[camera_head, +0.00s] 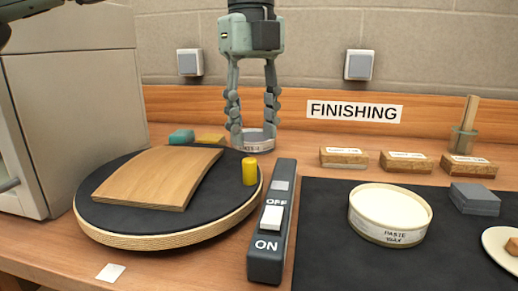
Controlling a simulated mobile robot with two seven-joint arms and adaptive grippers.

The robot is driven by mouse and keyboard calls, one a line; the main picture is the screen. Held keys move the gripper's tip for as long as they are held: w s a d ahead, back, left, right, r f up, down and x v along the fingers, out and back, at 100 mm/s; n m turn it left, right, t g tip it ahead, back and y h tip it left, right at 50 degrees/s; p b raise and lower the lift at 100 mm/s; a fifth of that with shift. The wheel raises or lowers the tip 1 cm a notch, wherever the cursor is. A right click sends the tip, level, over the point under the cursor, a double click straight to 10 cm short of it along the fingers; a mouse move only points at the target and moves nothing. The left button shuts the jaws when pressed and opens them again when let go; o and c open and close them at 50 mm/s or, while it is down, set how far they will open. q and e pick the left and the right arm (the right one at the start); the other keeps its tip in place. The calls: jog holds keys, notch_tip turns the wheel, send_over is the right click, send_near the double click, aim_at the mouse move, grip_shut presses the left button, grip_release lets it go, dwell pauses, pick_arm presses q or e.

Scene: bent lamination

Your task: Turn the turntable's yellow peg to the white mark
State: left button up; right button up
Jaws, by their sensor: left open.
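The round turntable (160,234) has a black top and a pale wooden edge, and stands at the left of the bench. The yellow peg (249,171) stands upright near its right rim. The white mark (110,272) is a small white square on the bench at the turntable's front left, away from the peg. A curved wooden panel (155,177) lies on the turntable. My left gripper (253,135) points down with its fingers spread, above and apparently behind the peg, apart from it. My right gripper is out of view.
A labelled tin (258,141) shows behind the fingertips, partly hidden. A dark ON/OFF switch box (265,265) stands close to the turntable's right. A grey cabinet (80,110) stands at left. A paste wax tin (390,214) sits on the black mat (330,262).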

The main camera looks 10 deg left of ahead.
aim_at(250, 164)
pick_arm(q)
jog(key=shift+w+a, duration=0.1)
jog(key=shift+a, duration=0.3)
jog(key=f, duration=0.7)
jog(key=shift+s+f, duration=0.1)
jog(key=shift+s, duration=0.1)
grip_shut()
